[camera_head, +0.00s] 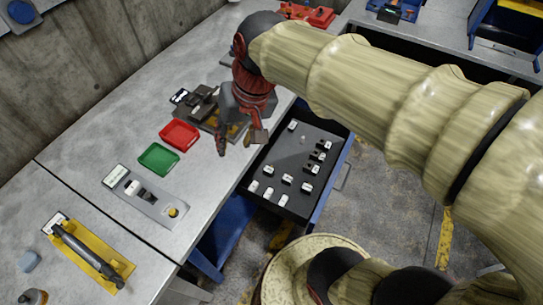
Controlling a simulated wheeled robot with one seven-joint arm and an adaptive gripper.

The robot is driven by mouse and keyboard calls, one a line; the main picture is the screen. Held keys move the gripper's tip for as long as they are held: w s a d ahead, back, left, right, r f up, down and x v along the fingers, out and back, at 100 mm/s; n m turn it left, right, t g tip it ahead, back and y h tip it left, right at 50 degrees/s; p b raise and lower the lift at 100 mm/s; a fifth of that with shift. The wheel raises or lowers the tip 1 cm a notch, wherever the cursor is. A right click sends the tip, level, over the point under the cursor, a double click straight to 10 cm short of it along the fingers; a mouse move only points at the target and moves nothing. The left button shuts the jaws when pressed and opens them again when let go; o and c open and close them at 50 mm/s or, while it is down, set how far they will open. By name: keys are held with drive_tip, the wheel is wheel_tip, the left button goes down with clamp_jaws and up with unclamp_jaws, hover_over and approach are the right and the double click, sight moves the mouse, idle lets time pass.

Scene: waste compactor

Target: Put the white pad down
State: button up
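My gripper (240,139) points down over the bench edge beside the open drawer. Its fingers are spread apart, with bench showing between them. A small greyish-beige square piece shows at the right fingertip; I cannot tell whether it is a finger part or a separate pad. No item is clearly held. Several small white pieces (287,179) with dark parts lie in the dark drawer (271,168). I cannot tell which, if any, is the white pad.
A red tray (179,135) and a green tray (158,159) lie on the grey bench (90,150). A grey plate (150,199) holds small parts. A yellow plate (75,243) with a dark handle lies front left. A dark fixture (198,107) sits behind my gripper.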

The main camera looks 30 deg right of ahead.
drive_tip(key=s+d+f+n+t+h, duration=0.1)
drive_tip(key=s+d+n+t+h, duration=0.1)
drive_tip(key=s+d, duration=0.3)
drive_tip(key=shift+s+f+t, duration=0.25)
drive_tip(key=shift+s+t, duration=0.15)
drive_tip(key=shift+s, duration=0.8)
